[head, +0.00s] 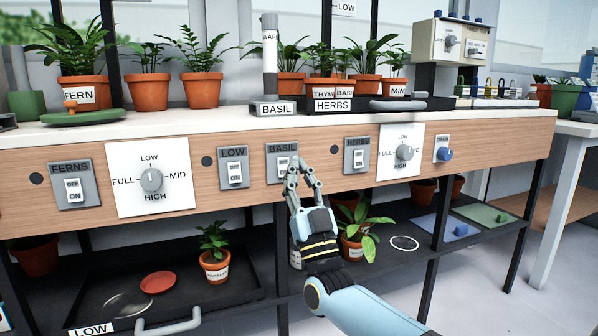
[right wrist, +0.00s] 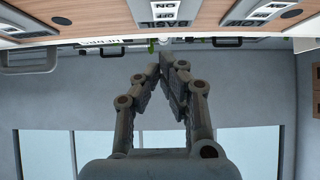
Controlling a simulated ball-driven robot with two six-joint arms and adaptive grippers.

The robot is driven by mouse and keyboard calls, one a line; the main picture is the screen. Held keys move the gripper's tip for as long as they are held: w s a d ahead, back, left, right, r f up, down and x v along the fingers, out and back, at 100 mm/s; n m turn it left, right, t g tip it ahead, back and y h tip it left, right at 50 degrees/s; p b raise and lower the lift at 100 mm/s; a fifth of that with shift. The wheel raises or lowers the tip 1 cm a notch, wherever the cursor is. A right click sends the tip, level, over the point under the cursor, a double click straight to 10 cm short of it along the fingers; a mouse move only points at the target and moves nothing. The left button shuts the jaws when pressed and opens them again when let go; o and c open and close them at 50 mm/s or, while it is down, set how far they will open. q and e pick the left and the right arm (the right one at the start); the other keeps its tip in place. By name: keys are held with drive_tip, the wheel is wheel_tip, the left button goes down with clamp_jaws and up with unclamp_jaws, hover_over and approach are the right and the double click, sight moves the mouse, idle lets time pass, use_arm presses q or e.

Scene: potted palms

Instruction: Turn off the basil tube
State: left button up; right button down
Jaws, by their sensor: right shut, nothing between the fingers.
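The BASIL switch plate (head: 273,166) is on the wooden front panel, with a white rocker marked OFF above ON. My right gripper partly covers its right and lower side; which way the rocker is tipped I cannot tell. In the right wrist view the BASIL plate (right wrist: 154,22) shows upside down at the top edge. The basil tube (head: 269,50) stands upright on a grey base labelled BASIL. My right gripper (head: 301,164) is shut and empty, its fingertips by the plate; contact is unclear. Its closed fingers (right wrist: 168,62) also show in the wrist view. My left gripper is out of view.
The LOW switch (head: 234,170) is left of the BASIL plate and the HERBS switch (head: 357,156) right of it. Dials (head: 151,180) sit on white plates further out. Potted plants line the counter (head: 210,118). A dark shelf (head: 90,280) with a pot lies below.

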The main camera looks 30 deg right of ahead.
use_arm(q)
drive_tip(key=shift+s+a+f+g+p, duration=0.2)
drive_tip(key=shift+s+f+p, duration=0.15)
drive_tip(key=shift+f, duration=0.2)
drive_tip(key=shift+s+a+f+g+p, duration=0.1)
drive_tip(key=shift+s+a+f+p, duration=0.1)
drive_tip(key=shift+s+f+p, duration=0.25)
use_arm(e)
drive_tip(key=s+r+v, duration=0.1)
drive_tip(key=v, duration=0.9)
drive_tip(key=shift+s+a+r, duration=0.15)
drive_tip(key=shift+s+a, duration=0.1)
drive_tip(key=shift+s, duration=0.25)
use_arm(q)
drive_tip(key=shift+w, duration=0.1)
